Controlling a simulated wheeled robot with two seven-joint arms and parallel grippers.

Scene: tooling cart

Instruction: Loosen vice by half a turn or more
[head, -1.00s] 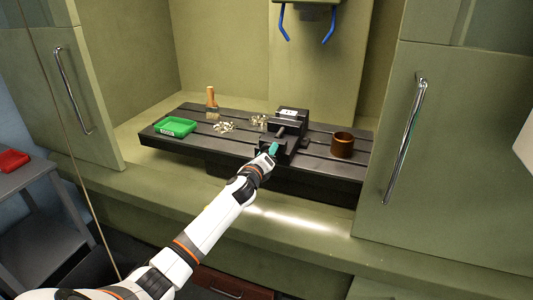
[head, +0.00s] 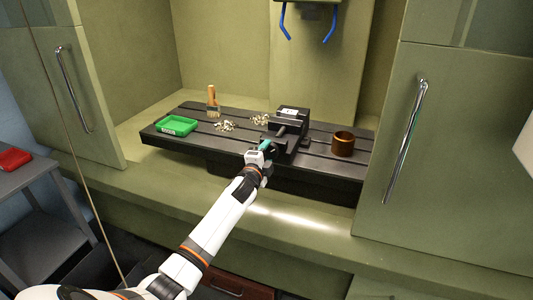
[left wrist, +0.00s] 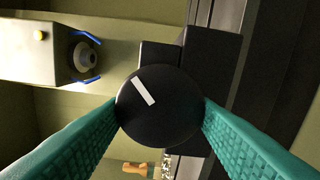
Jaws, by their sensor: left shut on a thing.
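The black vice (head: 286,125) sits on the slotted machine table (head: 330,165). In the left wrist view its round black knob (left wrist: 165,118), with a white mark slanting from upper left to lower right, faces the camera. My left gripper (head: 266,147) is at the near end of the vice. Its teal fingers (left wrist: 160,115) touch the knob on both sides and are shut on it. The knob is hidden by the gripper in the head view. My right gripper is not in view.
A green tray (head: 175,126), a brush (head: 213,100) and piles of metal chips (head: 225,126) lie left of the vice. A brown ring-shaped cup (head: 343,144) stands to its right. Cabinet doors with handles flank the opening.

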